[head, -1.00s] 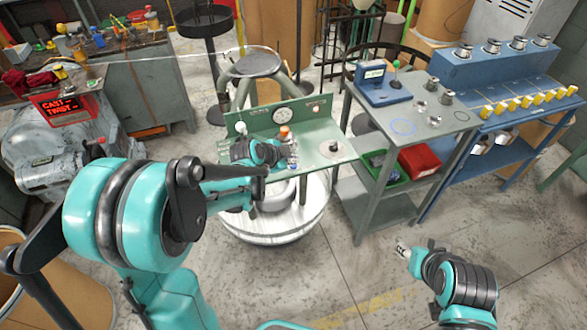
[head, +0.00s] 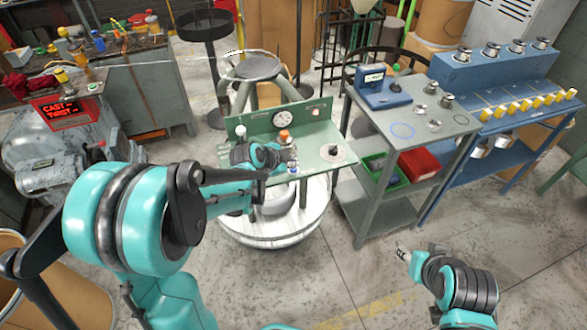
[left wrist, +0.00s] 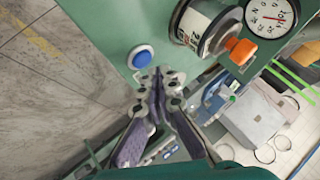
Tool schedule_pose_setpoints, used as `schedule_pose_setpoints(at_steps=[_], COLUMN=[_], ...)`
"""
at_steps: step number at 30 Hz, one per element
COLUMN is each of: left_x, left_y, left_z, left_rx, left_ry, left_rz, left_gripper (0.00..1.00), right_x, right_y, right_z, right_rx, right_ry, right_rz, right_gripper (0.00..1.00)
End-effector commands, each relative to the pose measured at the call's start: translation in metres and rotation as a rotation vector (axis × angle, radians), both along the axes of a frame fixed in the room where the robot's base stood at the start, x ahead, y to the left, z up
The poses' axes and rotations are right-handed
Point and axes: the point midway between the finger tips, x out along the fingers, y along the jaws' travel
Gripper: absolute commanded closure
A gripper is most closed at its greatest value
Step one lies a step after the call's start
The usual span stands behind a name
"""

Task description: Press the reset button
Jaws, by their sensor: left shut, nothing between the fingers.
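A round blue button (left wrist: 140,57) in a pale ring sits on a green panel in the left wrist view. I see no readable label on it. My left gripper (left wrist: 158,82) is shut and empty, its fingertips just below and to the right of the button in the picture. Whether they touch it, I cannot tell. In the head view the left gripper (head: 288,158) is over the front of the green bench (head: 322,138), partly hidden by its own wrist. My right gripper (head: 403,253) hangs low over the floor, too small to read.
An orange-capped cylinder (left wrist: 210,28) and a dial (left wrist: 270,16) stand close to the left fingers. A red button (head: 316,111) is on the bench's back panel. A grey cart (head: 378,206) stands right of the bench. The floor in front is clear.

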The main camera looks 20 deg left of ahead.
Motion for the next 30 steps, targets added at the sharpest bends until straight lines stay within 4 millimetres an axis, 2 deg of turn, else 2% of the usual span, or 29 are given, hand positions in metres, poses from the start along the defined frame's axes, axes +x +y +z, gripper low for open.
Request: schedule_pose_setpoints(at_steps=[8,16,30], left_x=[0.0,0.0,-0.0001], left_y=[0.0,0.0,0.0], left_z=[-0.0004,-0.0091,-0.0094], left_rx=[0.0,0.0,0.0], left_ry=[0.0,0.0,0.0], left_rz=[0.0,0.0,0.0], left_gripper=[1.0,1.0,1.0], right_x=[-0.0001,0.0,0.0], right_y=[0.0,0.0,0.0], right_z=[-0.0004,-0.0084,-0.0086], right_rx=[0.0,0.0,0.0], right_ry=[0.0,0.0,0.0], right_rz=[0.0,0.0,0.0], right_gripper=[0.6,0.6,0.6])
